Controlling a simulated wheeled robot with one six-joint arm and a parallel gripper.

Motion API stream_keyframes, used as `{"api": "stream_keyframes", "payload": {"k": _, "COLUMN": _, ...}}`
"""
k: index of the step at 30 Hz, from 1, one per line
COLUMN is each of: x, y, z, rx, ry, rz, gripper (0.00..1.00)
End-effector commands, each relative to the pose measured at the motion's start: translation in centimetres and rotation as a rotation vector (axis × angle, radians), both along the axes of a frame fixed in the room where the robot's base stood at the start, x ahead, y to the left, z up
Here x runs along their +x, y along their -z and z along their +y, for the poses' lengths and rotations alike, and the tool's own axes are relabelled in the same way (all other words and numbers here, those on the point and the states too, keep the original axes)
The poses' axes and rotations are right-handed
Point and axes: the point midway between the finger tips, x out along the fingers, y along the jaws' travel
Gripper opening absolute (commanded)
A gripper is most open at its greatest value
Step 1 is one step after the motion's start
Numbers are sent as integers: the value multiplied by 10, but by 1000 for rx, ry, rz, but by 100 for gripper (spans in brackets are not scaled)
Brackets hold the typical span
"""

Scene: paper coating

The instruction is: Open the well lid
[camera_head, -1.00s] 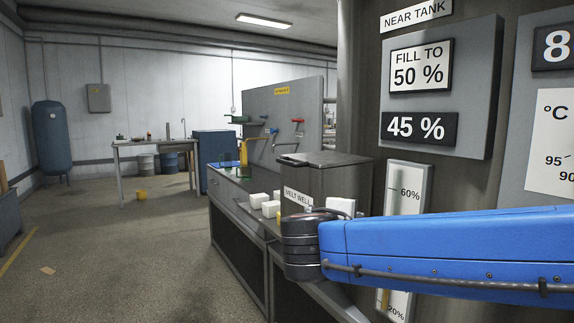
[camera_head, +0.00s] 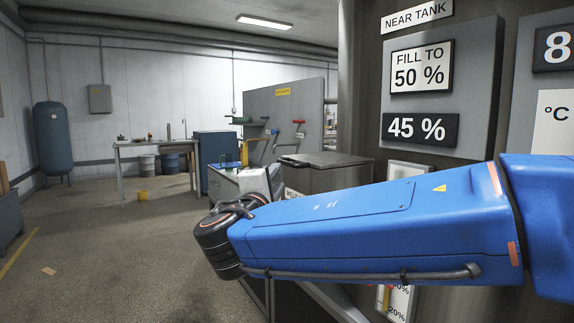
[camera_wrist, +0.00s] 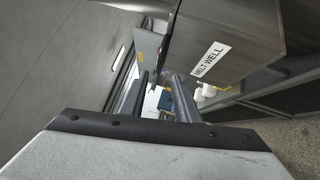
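The melt well (camera_head: 335,180) is a dark metal box on the bench, right of centre in the head view. Its flat lid (camera_head: 322,160) lies on top and looks shut, with a small dark handle at its left edge. My blue arm hides the well's lower part. In the wrist view the well's labelled side (camera_wrist: 240,40) fills the upper right, tilted. My gripper (camera_wrist: 158,80) is open and empty, with a clear gap between its fingers. It is beside the well; I cannot tell whether the right finger touches it. In the head view its fingers are mostly hidden.
The near tank with its "FILL TO 50 %" (camera_head: 420,66) and "45 %" (camera_head: 420,128) signs stands close at the right. A grey panel (camera_head: 285,108) with coloured handles stands behind the bench. The floor (camera_head: 110,250) at the left is largely clear.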

Motion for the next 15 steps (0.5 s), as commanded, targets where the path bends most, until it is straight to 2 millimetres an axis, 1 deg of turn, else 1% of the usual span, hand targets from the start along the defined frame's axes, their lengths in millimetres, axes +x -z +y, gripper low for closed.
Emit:
{"api": "stream_keyframes", "payload": {"k": 1, "x": 8, "y": -1, "z": -3, "rx": 0, "ry": 4, "rz": -1, "gripper": 29}}
{"api": "stream_keyframes", "payload": {"k": 15, "x": 84, "y": -11, "z": -17, "rx": 0, "ry": 4, "rz": -1, "gripper": 29}}
